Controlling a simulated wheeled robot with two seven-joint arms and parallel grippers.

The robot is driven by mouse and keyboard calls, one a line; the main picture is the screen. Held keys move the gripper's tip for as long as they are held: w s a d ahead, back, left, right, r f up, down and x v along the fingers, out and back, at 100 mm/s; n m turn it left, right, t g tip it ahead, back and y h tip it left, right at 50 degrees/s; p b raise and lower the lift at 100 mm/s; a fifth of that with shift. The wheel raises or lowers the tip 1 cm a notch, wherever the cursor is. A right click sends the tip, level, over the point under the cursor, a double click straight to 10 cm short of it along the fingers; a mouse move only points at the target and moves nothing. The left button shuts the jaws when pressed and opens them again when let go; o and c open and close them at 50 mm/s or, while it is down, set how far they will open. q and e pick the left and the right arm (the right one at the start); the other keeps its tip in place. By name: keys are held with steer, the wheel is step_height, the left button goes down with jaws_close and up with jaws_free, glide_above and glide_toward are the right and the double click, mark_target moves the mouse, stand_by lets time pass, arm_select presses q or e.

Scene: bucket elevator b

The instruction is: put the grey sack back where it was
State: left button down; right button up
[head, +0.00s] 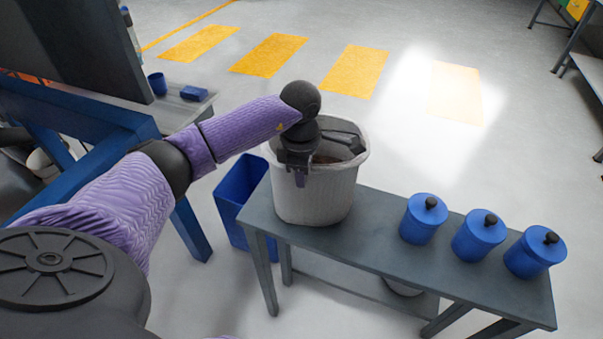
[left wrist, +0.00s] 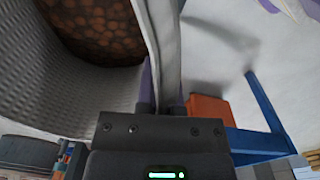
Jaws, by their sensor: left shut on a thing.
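The grey sack (head: 315,200) is upright at the left end of the narrow grey bench, its base seeming to meet the bench top. Its mouth is open, and brown pellets (left wrist: 100,28) lie inside. My left gripper (head: 299,175) comes down at the near side of the rim and is shut on the sack wall. In the left wrist view the fingers (left wrist: 160,98) pinch the pale woven wall (left wrist: 60,85). A dark shape (head: 342,134) shows at the sack's mouth; I cannot tell what it is. My right gripper is not in view.
Several blue lidded canisters, one at the middle (head: 478,238), stand on the right of the bench (head: 375,232). A blue bin (head: 240,190) is on the floor left of the sack. A blue-framed table (head: 95,105) stands at left. Floor behind, with yellow stripes (head: 268,54), is clear.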

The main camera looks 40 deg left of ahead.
arm_select(q)
steer(key=c, duration=1.2)
jaws_free()
steer(key=shift+f, duration=0.15)
steer(key=o, duration=0.4)
steer(key=shift+o, duration=0.2)
step_height(320, 180, up, 12)
steer(key=shift+s+r+p, duration=0.15)
steer(key=shift+r+p, duration=0.05)
steer(key=shift+p, duration=0.4)
